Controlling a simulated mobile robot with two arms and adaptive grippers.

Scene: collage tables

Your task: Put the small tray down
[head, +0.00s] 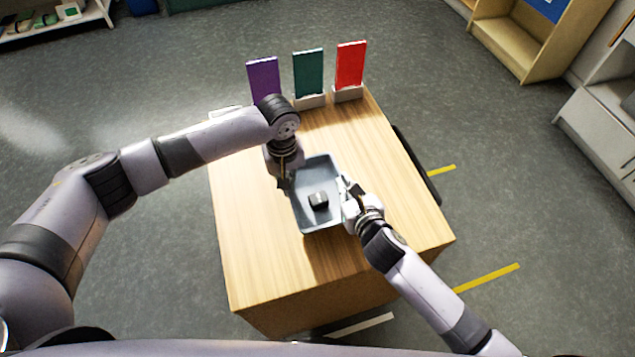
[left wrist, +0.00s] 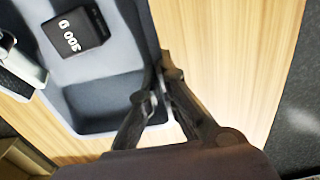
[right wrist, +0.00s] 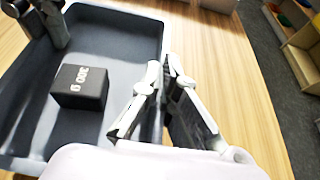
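The small blue-grey tray (head: 316,172) is over the wooden table (head: 245,235), looking level, with a shadow at its near edge. I cannot tell how large any gap beneath it is. A black block (head: 318,200) marked 300 G lies inside; it also shows in the left wrist view (left wrist: 75,32) and right wrist view (right wrist: 80,87). My left gripper (head: 287,186) is shut on the tray's left wall, its fingers either side of the rim (left wrist: 157,92). My right gripper (head: 346,190) is shut on the opposite wall, fingers either side of the rim (right wrist: 166,75).
Purple (head: 263,80), green (head: 308,74) and red (head: 350,66) panels stand upright in holders along the table's far edge. Bare tabletop lies left, right and in front of the tray. Shelves (head: 520,40) stand on the floor at the back right.

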